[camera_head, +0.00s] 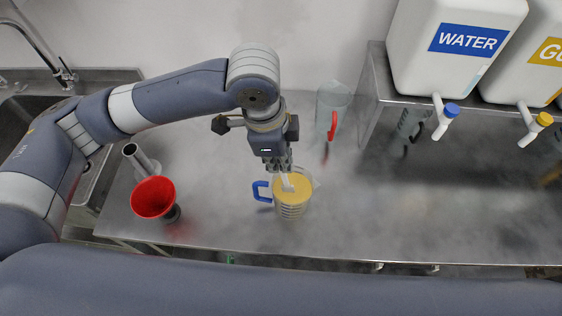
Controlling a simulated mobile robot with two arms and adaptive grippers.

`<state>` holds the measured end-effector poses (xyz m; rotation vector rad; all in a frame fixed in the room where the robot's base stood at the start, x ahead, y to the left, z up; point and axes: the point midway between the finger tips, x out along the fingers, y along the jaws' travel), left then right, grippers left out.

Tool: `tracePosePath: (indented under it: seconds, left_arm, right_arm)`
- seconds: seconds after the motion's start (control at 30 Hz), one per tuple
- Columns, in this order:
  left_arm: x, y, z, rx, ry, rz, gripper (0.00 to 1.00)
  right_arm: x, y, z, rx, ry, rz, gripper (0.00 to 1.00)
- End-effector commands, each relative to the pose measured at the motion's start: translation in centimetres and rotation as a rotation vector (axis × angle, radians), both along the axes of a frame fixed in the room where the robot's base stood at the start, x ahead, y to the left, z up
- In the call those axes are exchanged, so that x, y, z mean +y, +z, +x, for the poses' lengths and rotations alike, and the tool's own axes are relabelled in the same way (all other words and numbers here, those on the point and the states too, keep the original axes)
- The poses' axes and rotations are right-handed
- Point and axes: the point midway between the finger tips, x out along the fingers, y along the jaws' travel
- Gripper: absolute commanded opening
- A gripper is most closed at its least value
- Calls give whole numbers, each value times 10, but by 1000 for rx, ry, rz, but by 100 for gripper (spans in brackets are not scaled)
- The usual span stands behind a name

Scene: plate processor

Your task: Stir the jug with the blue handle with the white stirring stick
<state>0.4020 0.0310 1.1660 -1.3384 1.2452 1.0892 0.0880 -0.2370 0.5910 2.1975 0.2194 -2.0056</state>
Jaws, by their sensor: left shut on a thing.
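The jug with the blue handle (293,208) stands upright on the metal table, and yellow-orange liquid shows in it. Its blue handle (262,191) points left. My left gripper (283,168) is above the jug, pointing down, and is shut on the white stirring stick (286,182). The stick's lower end is in the liquid inside the jug and is hidden there. The stick's upper part is mostly hidden by the fingers. My right gripper is not in view.
A clear jug with a red handle (333,100) stands behind. A red funnel (153,197) and a metal cylinder (137,157) are at left, near the sink (18,125). White containers with taps, one labelled WATER (455,40), stand on a raised shelf at right. The table's front right is clear.

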Motion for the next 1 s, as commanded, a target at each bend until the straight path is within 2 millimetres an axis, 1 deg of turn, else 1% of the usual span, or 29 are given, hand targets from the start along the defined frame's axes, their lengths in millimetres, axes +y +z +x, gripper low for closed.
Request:
tracePosePath:
  seconds: [0.1,1.0]
  left_arm:
    - [1,11,0,-3,-1,-2,0]
    - [10,80,-6,-2,-1,-2,0]
  right_arm:
    - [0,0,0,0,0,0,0]
    - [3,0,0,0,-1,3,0]
